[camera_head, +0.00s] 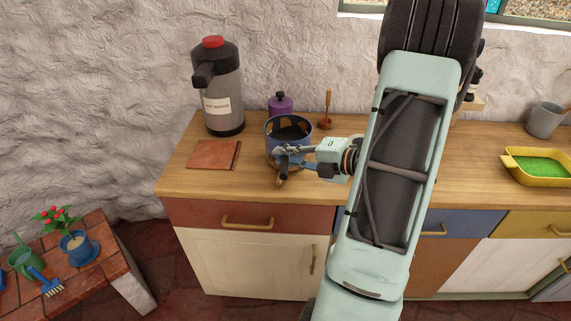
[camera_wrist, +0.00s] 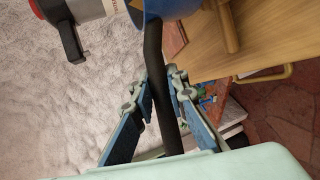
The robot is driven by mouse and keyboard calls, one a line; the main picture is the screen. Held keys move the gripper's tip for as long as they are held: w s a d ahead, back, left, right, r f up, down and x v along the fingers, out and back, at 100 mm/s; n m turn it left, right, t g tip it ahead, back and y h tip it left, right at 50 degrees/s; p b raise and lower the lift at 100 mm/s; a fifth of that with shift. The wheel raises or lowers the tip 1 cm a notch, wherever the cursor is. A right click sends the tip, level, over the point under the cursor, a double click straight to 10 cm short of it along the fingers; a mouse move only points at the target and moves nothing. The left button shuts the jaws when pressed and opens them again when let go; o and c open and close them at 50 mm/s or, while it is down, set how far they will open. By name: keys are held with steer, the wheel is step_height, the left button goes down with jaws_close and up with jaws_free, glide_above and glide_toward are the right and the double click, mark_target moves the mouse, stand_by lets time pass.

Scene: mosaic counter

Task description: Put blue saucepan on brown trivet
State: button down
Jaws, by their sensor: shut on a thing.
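The blue saucepan (camera_head: 289,122) is near the middle of the counter in the head view. Its blue side (camera_wrist: 172,8) and dark handle (camera_wrist: 154,50) show in the wrist view. My gripper (camera_head: 284,157) is shut on the dark handle, with a finger on either side of it (camera_wrist: 165,85). The brown trivet (camera_head: 212,154), a flat reddish-brown square, lies on the counter left of the saucepan, apart from it and empty. I cannot tell whether the saucepan touches the surface below. My gripper hides part of its front.
A grey flask with a red top (camera_head: 218,90) stands behind the trivet. A purple lidded pot (camera_head: 280,103) is behind the saucepan. A wooden piece (camera_head: 282,181) shows below the saucepan. A yellow dish (camera_head: 548,181) and grey pot (camera_head: 544,119) are far right.

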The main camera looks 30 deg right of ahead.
steer(key=shift+f, duration=1.2)
steer(key=c, duration=1.9)
jaws_free()
steer(key=shift+s+f, duration=0.1)
steer(key=shift+f, duration=0.1)
steer(key=v, duration=1.2)
